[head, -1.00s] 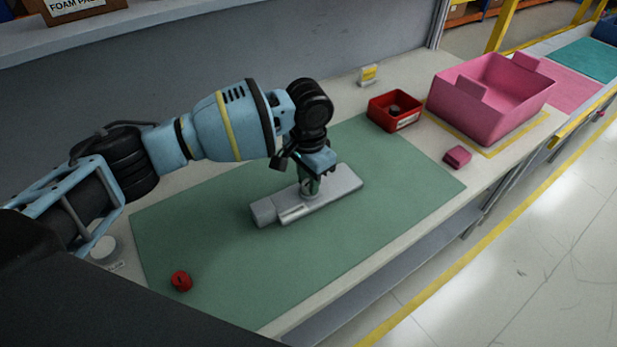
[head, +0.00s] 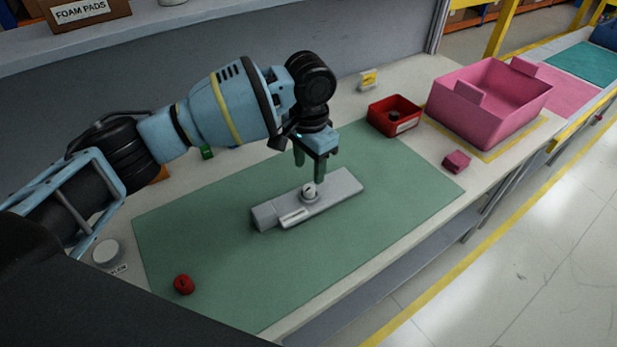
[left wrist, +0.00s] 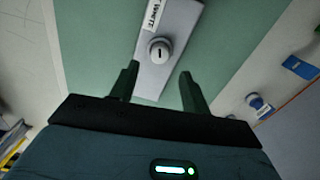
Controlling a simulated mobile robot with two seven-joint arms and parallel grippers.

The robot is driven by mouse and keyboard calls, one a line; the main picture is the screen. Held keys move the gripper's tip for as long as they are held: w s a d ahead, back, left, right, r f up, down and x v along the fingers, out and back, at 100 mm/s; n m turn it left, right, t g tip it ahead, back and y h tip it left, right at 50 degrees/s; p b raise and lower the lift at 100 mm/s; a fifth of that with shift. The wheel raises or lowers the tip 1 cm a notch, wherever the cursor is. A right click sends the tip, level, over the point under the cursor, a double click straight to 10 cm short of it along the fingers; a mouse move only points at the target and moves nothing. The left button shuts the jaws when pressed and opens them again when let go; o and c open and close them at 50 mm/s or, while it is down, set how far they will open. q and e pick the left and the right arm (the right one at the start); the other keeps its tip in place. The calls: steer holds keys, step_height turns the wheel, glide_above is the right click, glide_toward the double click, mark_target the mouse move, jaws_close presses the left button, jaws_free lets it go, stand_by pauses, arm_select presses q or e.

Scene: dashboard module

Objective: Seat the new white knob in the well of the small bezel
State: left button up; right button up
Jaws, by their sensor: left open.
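The white knob (head: 309,190) sits upright on the grey dashboard module (head: 343,186), at the round bezel (head: 308,199) near its middle. In the left wrist view the knob (left wrist: 159,51) shows a dark mark on its top, with the bezel ring around its base. I cannot tell how deep it sits in the well. My left gripper (head: 309,173) is open and empty, just above and behind the knob, apart from it. In the left wrist view its two fingers (left wrist: 157,85) stand wide apart with nothing between them. My right gripper is not in view.
The module lies on a green mat (head: 220,230). A red knob (head: 184,284) lies at the mat's front left. A red bin (head: 394,116) holding a dark part, a pink crate (head: 490,105) and a small pink block (head: 456,162) stand at the right. Much of the mat is clear.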

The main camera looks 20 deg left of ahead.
mark_target(309, 188)
arm_select(q)
step_height(309, 188, up, 6)
stand_by(0.7)
